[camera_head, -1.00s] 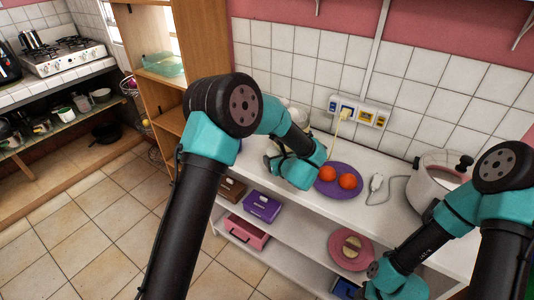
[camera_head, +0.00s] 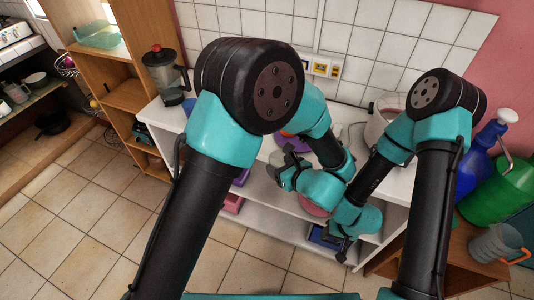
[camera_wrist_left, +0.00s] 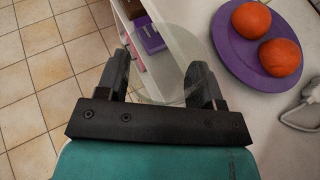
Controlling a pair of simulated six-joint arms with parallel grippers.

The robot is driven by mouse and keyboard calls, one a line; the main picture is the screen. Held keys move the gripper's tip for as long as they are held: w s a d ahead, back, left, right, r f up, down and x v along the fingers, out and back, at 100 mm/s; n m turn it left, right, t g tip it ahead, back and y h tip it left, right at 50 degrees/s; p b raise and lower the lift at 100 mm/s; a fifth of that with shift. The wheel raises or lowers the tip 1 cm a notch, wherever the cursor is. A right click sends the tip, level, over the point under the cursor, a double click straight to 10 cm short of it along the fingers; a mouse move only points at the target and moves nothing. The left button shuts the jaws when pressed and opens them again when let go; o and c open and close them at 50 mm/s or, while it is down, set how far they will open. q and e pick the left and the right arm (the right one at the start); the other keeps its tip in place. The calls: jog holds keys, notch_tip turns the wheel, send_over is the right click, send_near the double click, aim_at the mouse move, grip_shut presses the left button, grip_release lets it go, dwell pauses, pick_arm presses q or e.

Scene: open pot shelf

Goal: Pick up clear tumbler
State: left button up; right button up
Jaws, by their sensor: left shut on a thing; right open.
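The clear tumbler (camera_wrist_left: 165,55) shows in the left wrist view as a faint, see-through round shape between the two fingers. My left gripper (camera_wrist_left: 160,78) is shut on it. The tumbler is in front of the shelf unit's edge, with the floor and the shelf seen through it. In the head view my left gripper (camera_head: 282,168) is in front of the counter's front edge, and the tumbler is hard to make out there. My right gripper (camera_head: 343,250) is open and empty, low in front of the shelf unit.
A blender (camera_head: 165,75) stands at the counter's left end, a white pot (camera_head: 380,120) further right.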

pick_arm(q)
jog(key=shift+s+d, duration=0.45)
jog(key=shift+s, duration=0.15)
